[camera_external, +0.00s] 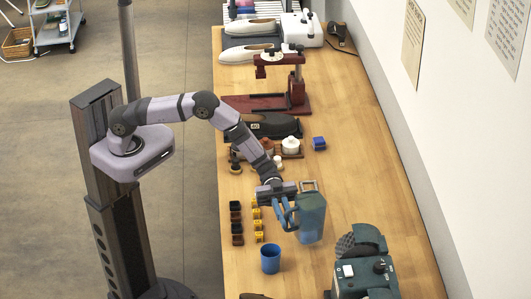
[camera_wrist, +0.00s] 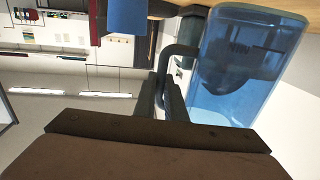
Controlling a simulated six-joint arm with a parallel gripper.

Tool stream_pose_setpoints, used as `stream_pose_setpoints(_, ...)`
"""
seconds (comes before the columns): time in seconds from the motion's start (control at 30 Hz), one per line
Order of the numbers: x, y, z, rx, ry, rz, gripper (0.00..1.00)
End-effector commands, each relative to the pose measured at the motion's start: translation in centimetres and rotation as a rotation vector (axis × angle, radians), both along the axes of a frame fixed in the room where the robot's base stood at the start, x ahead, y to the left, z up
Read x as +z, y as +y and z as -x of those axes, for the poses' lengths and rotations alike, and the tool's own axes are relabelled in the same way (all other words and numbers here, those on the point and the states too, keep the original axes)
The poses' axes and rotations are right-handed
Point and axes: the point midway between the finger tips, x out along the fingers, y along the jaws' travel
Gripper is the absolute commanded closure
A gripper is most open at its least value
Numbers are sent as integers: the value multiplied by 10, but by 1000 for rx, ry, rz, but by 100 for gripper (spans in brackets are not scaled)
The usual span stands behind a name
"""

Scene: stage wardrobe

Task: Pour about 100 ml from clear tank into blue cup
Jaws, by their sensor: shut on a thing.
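The clear tank (camera_external: 311,217) is a see-through, bluish jug with a handle on its left side in the external view. It also shows at the right of the wrist view (camera_wrist: 245,75), with bluish contents. My gripper (camera_external: 284,214) is shut on its handle; in the wrist view the fingers (camera_wrist: 170,98) close around the dark handle. The tank looks near upright; I cannot tell exactly how high it is held. The blue cup (camera_external: 270,259) stands on the table, front left of the tank, apart from it.
Rows of small dark boxes (camera_external: 237,223) and yellow boxes (camera_external: 257,219) stand left of the tank. A green machine (camera_external: 365,270) stands at the front right. A small blue box (camera_external: 319,143) and a red stand (camera_external: 297,88) are farther back. The table right of the tank is clear.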

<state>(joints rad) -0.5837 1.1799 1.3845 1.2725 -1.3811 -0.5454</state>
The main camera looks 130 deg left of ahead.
Motion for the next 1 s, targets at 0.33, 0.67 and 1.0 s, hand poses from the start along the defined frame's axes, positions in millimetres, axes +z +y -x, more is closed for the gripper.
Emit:
stream_pose_setpoints(0.33,5,-27,23,-141,-8,-4,100)
stream_pose_setpoints(0.67,6,-27,23,-142,-7,-5,100)
stream_pose_setpoints(1.0,-3,-32,24,-141,-4,-94,100)
